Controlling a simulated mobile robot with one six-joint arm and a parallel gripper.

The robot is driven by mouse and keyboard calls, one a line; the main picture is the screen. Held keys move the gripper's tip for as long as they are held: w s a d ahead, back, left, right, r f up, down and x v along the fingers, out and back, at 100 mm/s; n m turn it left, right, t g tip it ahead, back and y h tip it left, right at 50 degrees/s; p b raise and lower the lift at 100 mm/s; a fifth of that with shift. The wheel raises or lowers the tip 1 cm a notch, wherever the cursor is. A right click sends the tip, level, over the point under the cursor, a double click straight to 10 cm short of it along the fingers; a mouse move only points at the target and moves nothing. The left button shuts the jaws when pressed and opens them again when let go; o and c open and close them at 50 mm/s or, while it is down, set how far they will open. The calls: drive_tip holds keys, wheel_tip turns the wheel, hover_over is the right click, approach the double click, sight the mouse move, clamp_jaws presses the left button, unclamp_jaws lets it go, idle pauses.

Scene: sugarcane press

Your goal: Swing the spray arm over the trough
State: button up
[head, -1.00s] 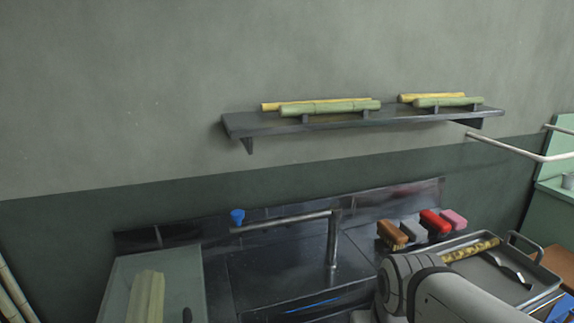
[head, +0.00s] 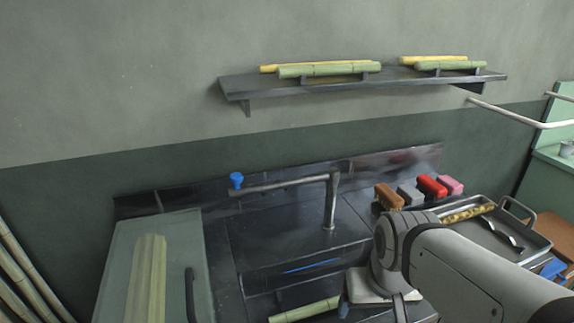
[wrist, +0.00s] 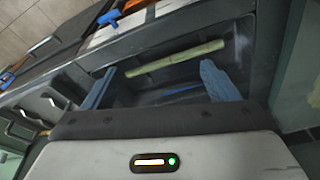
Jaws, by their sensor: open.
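The spray arm (head: 285,186) is a grey metal pipe on an upright post (head: 331,205) at the back of the dark counter. It points left, along the back panel, with a blue piece (head: 237,180) at its free end. The trough (head: 262,272) is a dark recess in front of it, with a blue strip inside. My gripper (wrist: 158,66) is open, with blue fingers apart and nothing between them touching. In the head view, my arm mostly hides it at the lower right of the trough. I cannot identify the spray arm in the wrist view.
A pale green cane piece (head: 305,309) lies at the trough's front. A grey-green housing (head: 118,280) with pale stalks and a dark handle stands left. Several brushes (head: 432,186) and a metal tray (head: 535,248) are right. A shelf (head: 240,90) with cane hangs above.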

idle(0.3)
drive_tip(key=shift+w+a, duration=0.15)
drive_tip(key=shift+a, duration=0.25)
drive_tip(key=shift+c, duration=1.4)
drive_tip(key=w+a+m+y, duration=0.2)
drive_tip(key=a, duration=0.1)
drive_tip(key=w+a+m+g+y+p, duration=0.1)
drive_tip(key=w+a+m+y, duration=0.1)
drive_tip(key=a, duration=0.1)
drive_tip(key=w+a+r+m+g+y, duration=0.1)
drive_tip(key=w+a+y, duration=0.1)
drive_tip(key=a, duration=0.2)
drive_tip(key=shift+a+m, duration=0.1)
drive_tip(key=shift+m, duration=0.3)
drive_tip(key=c, duration=0.3)
drive_tip(key=m+t+y+p, duration=0.3)
drive_tip(key=m+t+y, duration=0.6)
drive_tip(key=m, duration=0.9)
approach(241, 178)
drive_tip(key=shift+g+y, duration=0.5)
drive_tip(key=shift+g, duration=0.2)
drive_tip(key=x, duration=0.4)
drive_tip(key=shift+w+f, duration=0.1)
drive_tip(key=shift+w, duration=0.35)
drive_tip(key=p+x, duration=0.1)
drive_tip(key=x, duration=0.6)
drive_tip(key=shift+w+a+p, duration=0.1)
drive_tip(key=shift+w+p, duration=0.15)
drive_tip(key=shift+p, duration=0.15)
drive_tip(key=shift+c, duration=0.2)
